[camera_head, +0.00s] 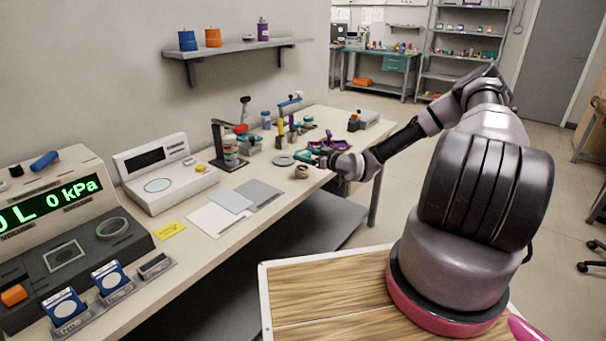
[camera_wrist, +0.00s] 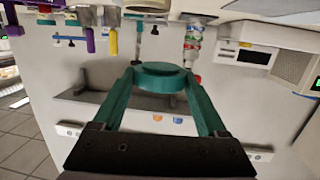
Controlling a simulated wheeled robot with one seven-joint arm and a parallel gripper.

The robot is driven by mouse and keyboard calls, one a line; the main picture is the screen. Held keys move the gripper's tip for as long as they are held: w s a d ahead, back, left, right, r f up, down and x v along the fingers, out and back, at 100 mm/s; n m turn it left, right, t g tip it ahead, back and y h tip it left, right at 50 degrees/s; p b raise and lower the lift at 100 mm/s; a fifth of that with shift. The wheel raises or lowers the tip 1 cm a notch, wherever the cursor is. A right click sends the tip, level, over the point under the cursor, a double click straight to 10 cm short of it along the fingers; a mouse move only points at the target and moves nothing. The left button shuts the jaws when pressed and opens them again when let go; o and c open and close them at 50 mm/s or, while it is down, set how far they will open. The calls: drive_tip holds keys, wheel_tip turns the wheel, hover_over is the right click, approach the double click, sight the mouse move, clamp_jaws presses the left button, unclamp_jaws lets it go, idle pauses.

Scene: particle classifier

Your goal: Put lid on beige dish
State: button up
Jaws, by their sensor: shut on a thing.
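A small round beige dish (camera_head: 301,172) sits on the workbench near its front edge. My gripper (camera_head: 310,156), with green fingers, is above the bench just behind and a little right of the dish in the head view. In the wrist view my gripper (camera_wrist: 160,84) is shut on a round teal lid (camera_wrist: 160,76), held between the two fingertips. The lid is apart from the dish. It is hard to separate from the green fingers in the head view. The dish cannot be made out in the wrist view.
A flat grey disc (camera_head: 284,160) lies left of the dish. Grey and white sheets (camera_head: 231,199) lie further left, near a white scale (camera_head: 165,172). A stand with a bottle (camera_head: 231,150) and a purple tray (camera_head: 328,137) are behind the work spot.

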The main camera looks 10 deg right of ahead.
drive_tip(key=shift+w+a+m+t+h, duration=0.3)
drive_tip(key=shift+w+m, duration=0.05)
drive_tip(key=shift+m, duration=0.05)
drive_tip(key=shift+w+a+f+m+t+h, duration=0.1)
drive_tip(key=shift+w+m+t+h, duration=0.4)
drive_tip(key=shift+w+m+h, duration=0.35)
drive_tip(key=shift+w+d+f+m+t+h, duration=0.2)
drive_tip(key=shift+m+h, duration=0.15)
drive_tip(key=shift+h, duration=0.3)
drive_tip(key=shift+w+d+f+m+t+h, duration=0.1)
drive_tip(key=shift+w+m+h, duration=0.15)
drive_tip(key=shift+h, duration=0.35)
drive_tip(key=shift+f, duration=2.35)
drive_tip(key=shift+f, duration=0.45)
